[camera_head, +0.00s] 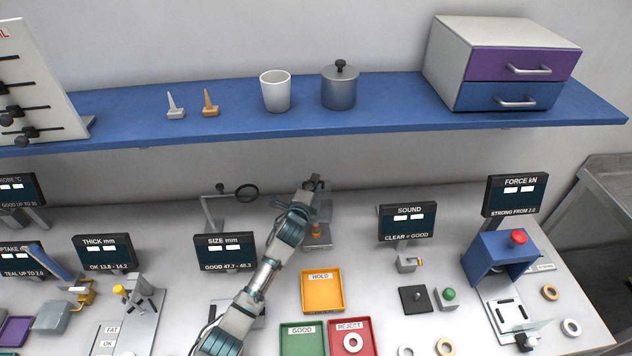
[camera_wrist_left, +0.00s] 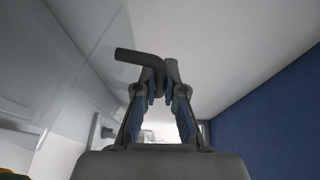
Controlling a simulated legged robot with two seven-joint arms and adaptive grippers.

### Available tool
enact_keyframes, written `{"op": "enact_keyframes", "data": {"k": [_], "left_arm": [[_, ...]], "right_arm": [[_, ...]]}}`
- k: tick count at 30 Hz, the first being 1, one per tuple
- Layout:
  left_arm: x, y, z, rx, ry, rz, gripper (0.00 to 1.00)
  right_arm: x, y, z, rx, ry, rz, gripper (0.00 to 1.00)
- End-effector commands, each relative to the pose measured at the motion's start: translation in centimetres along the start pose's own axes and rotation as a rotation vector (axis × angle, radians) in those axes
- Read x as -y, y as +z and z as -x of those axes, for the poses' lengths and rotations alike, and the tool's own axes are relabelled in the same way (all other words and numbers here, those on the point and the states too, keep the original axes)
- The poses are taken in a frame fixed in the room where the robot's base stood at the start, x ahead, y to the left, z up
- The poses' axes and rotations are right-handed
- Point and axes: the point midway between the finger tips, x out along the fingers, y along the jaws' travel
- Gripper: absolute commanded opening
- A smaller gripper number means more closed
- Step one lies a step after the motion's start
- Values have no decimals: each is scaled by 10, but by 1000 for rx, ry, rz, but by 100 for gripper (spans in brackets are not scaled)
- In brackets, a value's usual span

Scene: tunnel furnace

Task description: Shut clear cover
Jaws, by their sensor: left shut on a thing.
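My left gripper (camera_head: 315,184) reaches in from the lower left to the back of the bench, below the blue shelf. In the left wrist view my left gripper (camera_wrist_left: 160,88) is shut on a dark bent handle (camera_wrist_left: 136,57). A see-through panel, seemingly the clear cover (camera_wrist_left: 82,70), shows at the left of that view, beside the handle. In the head view the clear cover (camera_head: 325,208) is faint and partly hidden by the gripper. It stands above a small grey station (camera_head: 317,238) with an orange part. How far it is open is hard to tell. My right gripper is not in view.
The blue shelf (camera_head: 300,119) runs above the gripper. A magnifier (camera_head: 246,193) stands to the left, and the SOUND display (camera_head: 408,222) to the right. The yellow HOLD tray (camera_head: 307,307) lies in front. Bare bench lies between the station and the SOUND display.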

Motion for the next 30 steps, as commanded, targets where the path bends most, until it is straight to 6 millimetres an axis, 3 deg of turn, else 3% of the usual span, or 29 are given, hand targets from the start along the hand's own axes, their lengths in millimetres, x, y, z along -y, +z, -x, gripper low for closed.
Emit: {"op": "enact_keyframes", "data": {"k": [11, 20, 30], "left_arm": [[0, -9, 29, 4, 11, -1, 0], [-9, -22, 60, 7, -104, -49, 0], [-15, -32, 82, 7, -100, -48, 0]], "right_arm": [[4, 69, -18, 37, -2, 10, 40], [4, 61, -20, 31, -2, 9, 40], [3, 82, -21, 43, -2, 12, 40]]}}
